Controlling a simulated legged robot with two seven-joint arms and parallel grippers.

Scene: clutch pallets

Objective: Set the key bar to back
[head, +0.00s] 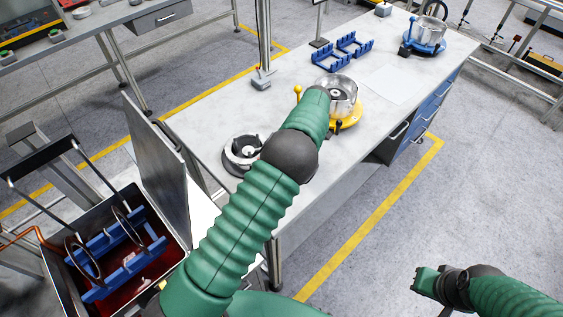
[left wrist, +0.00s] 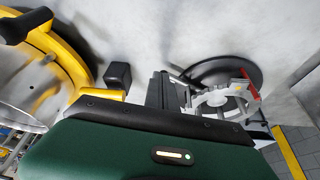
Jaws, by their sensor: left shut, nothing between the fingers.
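A yellow round fixture (head: 349,119) on the bench carries a silver metal drum (head: 345,88). A yellow-knobbed lever (head: 297,91) and a black handle (head: 338,129) stand at its rim. I cannot tell which part is the key bar. The fixture's yellow rim (left wrist: 78,62) and a black handle (left wrist: 22,24) show in the left wrist view. My left arm reaches over the bench to the fixture and hides part of it. My left gripper (left wrist: 160,90) is shut and empty, beside a small black block (left wrist: 118,75). My right gripper (head: 427,281) hangs over the floor, away from the bench.
A black round base with a pale ringed part (head: 243,152) stands on the bench nearer me. Blue racks (head: 342,48) and a blue fixture (head: 424,48) are farther back. An open bin (head: 180,258) stands at left. Bare bench lies right of the yellow fixture.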

